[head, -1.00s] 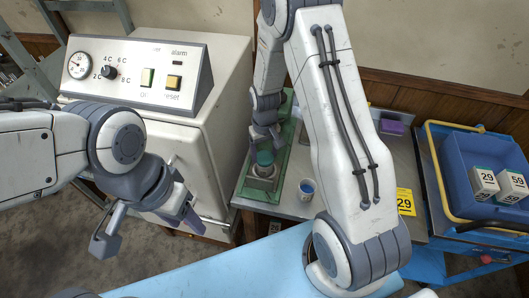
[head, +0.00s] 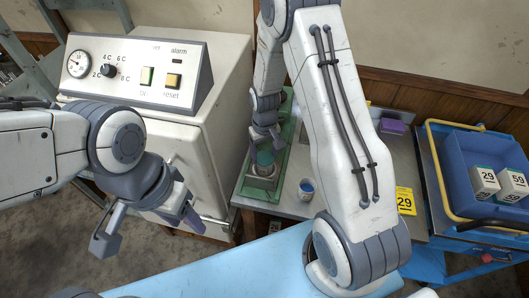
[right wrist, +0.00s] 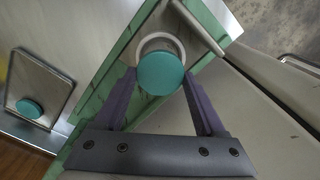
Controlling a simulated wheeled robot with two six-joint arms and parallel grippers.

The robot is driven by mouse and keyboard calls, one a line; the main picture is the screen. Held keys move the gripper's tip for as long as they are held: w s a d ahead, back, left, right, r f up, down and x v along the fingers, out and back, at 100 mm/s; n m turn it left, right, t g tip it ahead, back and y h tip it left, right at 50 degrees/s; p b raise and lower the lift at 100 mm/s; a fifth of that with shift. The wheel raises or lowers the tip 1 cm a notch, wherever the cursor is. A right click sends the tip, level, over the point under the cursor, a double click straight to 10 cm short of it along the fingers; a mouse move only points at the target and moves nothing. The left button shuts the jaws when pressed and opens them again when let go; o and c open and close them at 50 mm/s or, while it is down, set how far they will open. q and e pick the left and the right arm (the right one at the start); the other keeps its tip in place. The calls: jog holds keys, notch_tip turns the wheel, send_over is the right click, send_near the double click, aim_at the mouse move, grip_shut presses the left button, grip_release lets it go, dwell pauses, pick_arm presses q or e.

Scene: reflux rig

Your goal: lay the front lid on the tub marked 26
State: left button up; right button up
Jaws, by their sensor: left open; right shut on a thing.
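My right gripper (head: 264,142) points down over a green tray-like base (head: 245,189) on the metal bench. It is shut on a teal round-topped piece (head: 264,158). In the right wrist view this teal piece (right wrist: 161,74) sits between the fingertips, beside a pale ring (right wrist: 150,43). I cannot tell whether the piece is a lid's knob or touches the ring. A second teal disc (right wrist: 28,108) sits on a square metal plate (right wrist: 40,82) at the left of that view. My left gripper (head: 148,228) is open and empty, in front of the white cabinet. No mark 26 is readable.
A white cabinet (head: 215,100) with a dial panel stands left of the bench. A small blue and white cup (head: 306,188) stands right of the green base. A yellow 29 sign (head: 405,201), a purple block (head: 392,126) and a blue bin (head: 465,160) with marked boxes are further right.

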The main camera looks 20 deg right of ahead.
jog(key=o, duration=1.3)
jog(key=shift+c, duration=0.2)
jog(key=shift+r+p, duration=3.3)
jog(key=shift+r, duration=0.75)
